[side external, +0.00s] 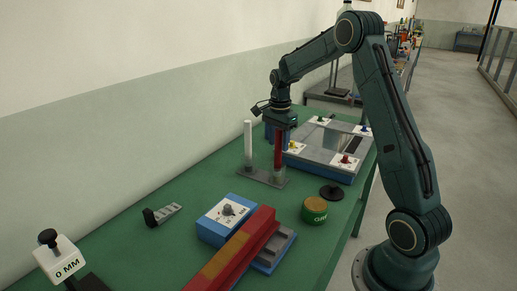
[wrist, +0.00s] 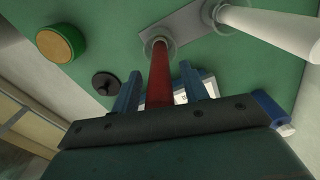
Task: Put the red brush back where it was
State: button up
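The red brush (side external: 278,155) stands upright at the right end of a grey rack plate (side external: 262,178). Its lower end meets a clear ring on the plate, seen in the wrist view, where the brush (wrist: 160,72) runs between my fingers. A white brush (side external: 248,143) stands upright at the plate's left end and also shows in the wrist view (wrist: 270,28). My gripper (side external: 280,131) is over the red brush's upper end. In the wrist view my gripper (wrist: 161,75) has its two blue fingers apart, with a visible gap on each side of the brush.
A grey-blue panel with coloured knobs (side external: 330,165) lies behind and right. A black disc stand (side external: 331,192) and a green tin (side external: 314,210) are right of the rack. A blue box (side external: 222,222) and a long red block (side external: 235,252) lie in front.

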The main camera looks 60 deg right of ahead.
notch_tip(320, 180, up, 12)
jog(key=shift+r, duration=0.1)
dwell(0.8)
jog(key=shift+r, duration=0.1)
dwell(0.4)
jog(key=shift+s+a+r, duration=0.1)
jog(key=shift+a+r, duration=0.1)
jog(key=shift+a, duration=0.1)
jog(key=s+a+r+n+t, duration=0.1)
jog(key=s+a+r+n, duration=0.3)
jog(key=a, duration=0.4)
jog(key=s+a+r+n+t, duration=0.1)
jog(key=s+a+r+n, duration=0.1)
jog(key=s+a+n, duration=0.4)
jog(key=s+a+f+n+t, duration=0.3)
jog(key=s+a+f+n, duration=0.2)
jog(key=s+a+n, duration=0.6)
jog(key=s, duration=0.3)
jog(key=shift+a+t, duration=0.2)
jog(key=shift+t, duration=0.1)
